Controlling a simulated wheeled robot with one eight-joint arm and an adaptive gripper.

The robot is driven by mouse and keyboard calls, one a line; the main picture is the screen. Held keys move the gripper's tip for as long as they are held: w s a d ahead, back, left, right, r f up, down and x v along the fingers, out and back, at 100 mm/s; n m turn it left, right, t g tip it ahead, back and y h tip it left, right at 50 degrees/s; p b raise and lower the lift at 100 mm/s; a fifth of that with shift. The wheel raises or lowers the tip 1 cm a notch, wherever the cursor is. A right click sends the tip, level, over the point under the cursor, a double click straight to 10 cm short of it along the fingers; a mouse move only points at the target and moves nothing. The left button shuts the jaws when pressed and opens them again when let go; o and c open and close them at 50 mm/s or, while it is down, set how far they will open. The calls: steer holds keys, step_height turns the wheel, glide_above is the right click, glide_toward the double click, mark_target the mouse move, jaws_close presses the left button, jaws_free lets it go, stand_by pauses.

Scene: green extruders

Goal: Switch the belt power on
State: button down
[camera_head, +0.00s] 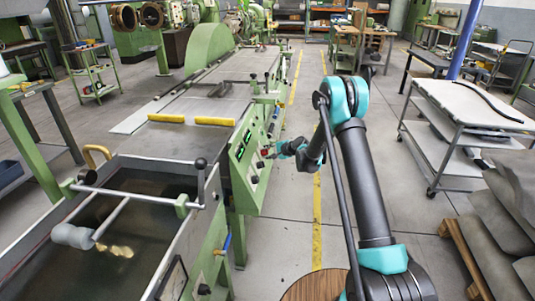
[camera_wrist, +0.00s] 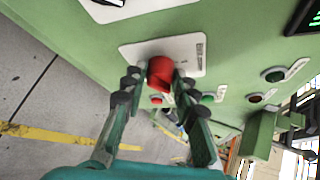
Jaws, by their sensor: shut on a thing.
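In the wrist view a red knob (camera_wrist: 160,70) stands out from a white label plate (camera_wrist: 192,52) on the green machine panel (camera_wrist: 110,25). My gripper (camera_wrist: 157,82) has its two dark fingers on either side of the knob and is shut on it. The small print on the plate is too blurred to read. In the head view my gripper (camera_head: 272,152) reaches left to the front of the green control panel (camera_head: 243,150). The knob is very small there and partly hidden by the fingers.
An open metal tank (camera_head: 130,165) with a handle bar stands at the left. Clear floor with a yellow line (camera_head: 316,210) runs beside the machine.

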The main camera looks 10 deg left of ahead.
steer(key=shift+d, duration=0.1)
steer(key=c, duration=1.2)
jaws_free()
steer(key=v, duration=1.2)
